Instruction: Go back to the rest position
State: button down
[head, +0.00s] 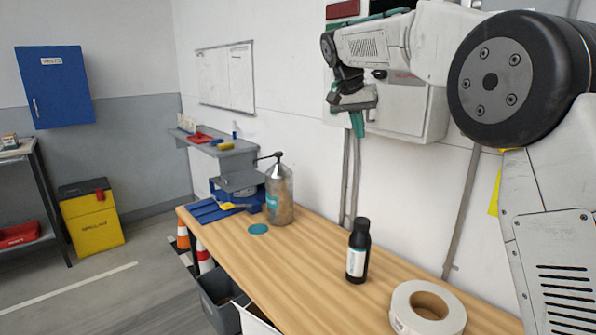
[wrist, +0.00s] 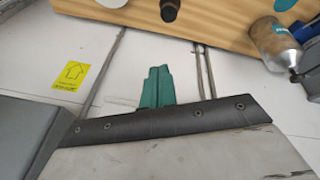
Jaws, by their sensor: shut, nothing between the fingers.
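My gripper (head: 357,123) hangs in the air at the upper right of the head view, with its green fingers pointing down. It is in front of a grey-white wall box and above the far side of the wooden table (head: 310,262). In the wrist view my gripper (wrist: 157,88) shows its green fingers together, with nothing held between them. A black bottle (head: 357,255) stands upright on the table below and apart from the gripper.
A white tape roll (head: 402,306) lies at the table's near right. A blue device (head: 232,196) and a teal disc (head: 258,229) are at the far end. The wall box (head: 410,112) and its conduits are close behind my gripper. A grey bin (head: 217,298) stands left of the table.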

jog(key=s+d+f+n+y, duration=0.1)
jog(key=s+d+f, duration=0.2)
jog(key=s, duration=1.3)
jog(key=s+d+f+n+y, duration=0.1)
jog(key=s+d+f, duration=0.3)
jog(key=s, duration=1.2)
jog(key=s+d+f+n+y, duration=0.1)
jog(key=s+d+f+n, duration=0.2)
jog(key=s+f, duration=0.5)
jog(key=s+d, duration=0.1)
jog(key=s, duration=0.8)
jog(key=shift+f+g, duration=0.15)
jog(key=shift+g, duration=0.25)
